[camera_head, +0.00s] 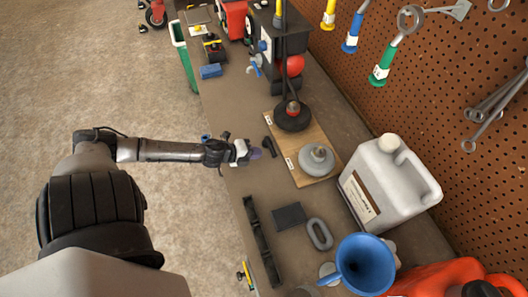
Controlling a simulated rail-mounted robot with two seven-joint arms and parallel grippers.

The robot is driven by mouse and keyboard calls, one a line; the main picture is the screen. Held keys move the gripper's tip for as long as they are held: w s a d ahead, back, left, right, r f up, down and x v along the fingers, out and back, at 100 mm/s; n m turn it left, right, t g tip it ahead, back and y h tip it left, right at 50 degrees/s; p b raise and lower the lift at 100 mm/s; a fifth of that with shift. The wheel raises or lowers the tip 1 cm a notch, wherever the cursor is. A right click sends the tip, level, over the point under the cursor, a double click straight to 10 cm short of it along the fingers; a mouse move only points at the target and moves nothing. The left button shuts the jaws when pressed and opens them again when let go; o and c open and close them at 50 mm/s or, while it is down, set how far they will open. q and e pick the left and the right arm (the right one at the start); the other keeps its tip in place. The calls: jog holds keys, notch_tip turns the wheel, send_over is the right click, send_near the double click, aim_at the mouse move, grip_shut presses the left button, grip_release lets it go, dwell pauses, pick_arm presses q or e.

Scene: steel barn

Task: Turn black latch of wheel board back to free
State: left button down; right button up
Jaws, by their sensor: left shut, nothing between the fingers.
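The wheel board is probably the wooden board (286,141) on the bench, right of centre. It carries a black round base (292,117) with a red part on top and a grey wheel-like disc (317,159). A small black piece (269,147) lies at or beside the board's left edge; I cannot tell whether it is the latch or how it is turned. My left gripper (247,152) is shut and empty over the bench, left of this black piece, with a small gap seeming to separate them. My right gripper is not in view.
A white jug (381,187) stands right of the board. A blue funnel (365,264), a grey ring (319,234), a dark block (289,216) and a black rack (261,241) are nearer. Tools hang on the pegboard (440,75). The brown bench (235,112) is bare left of the board.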

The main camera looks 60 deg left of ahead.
aim_at(271, 148)
pick_arm(q)
jog(key=shift+w+d+f, duration=0.1)
jog(key=shift+w+f, duration=0.05)
jog(key=shift+w, duration=0.65)
jog(key=shift+w+d+f, duration=0.1)
jog(key=shift+w+f, duration=0.05)
jog(key=shift+w, duration=0.65)
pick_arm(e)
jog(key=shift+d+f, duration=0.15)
pick_arm(q)
jog(key=shift+w+r+n+y+p, duration=0.1)
jog(key=shift+w+n+y+p, duration=0.05)
jog(key=shift+n+y+p, duration=0.2)
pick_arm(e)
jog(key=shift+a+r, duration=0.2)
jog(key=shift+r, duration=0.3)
pick_arm(q)
jog(key=shift+d, duration=0.15)
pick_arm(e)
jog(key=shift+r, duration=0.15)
